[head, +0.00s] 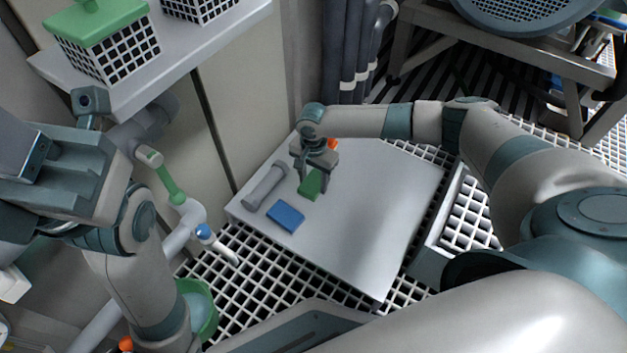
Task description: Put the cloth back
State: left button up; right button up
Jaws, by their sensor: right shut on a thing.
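My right gripper (315,178) points down over the pale table (375,205). It is shut on a small green piece (310,185), which looks like the cloth, at or just above the tabletop. The gripper's fingers hide part of it. A flat blue piece (286,216) lies on the table just left and in front of it, apart from the gripper. My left gripper (85,150) is large and close to the camera at the left edge, away from the table. Its fingertips do not show clearly.
A grey cylinder (265,186) with wider ends lies near the table's left edge. A small orange thing (333,144) shows behind the gripper. The table's right half is clear. A green-lidded grid basket (105,50) stands on a shelf; a green bucket (208,310) is lower left.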

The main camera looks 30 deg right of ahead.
jog(key=o, duration=0.8)
jog(key=shift+f, duration=0.1)
jog(key=shift+o, duration=0.9)
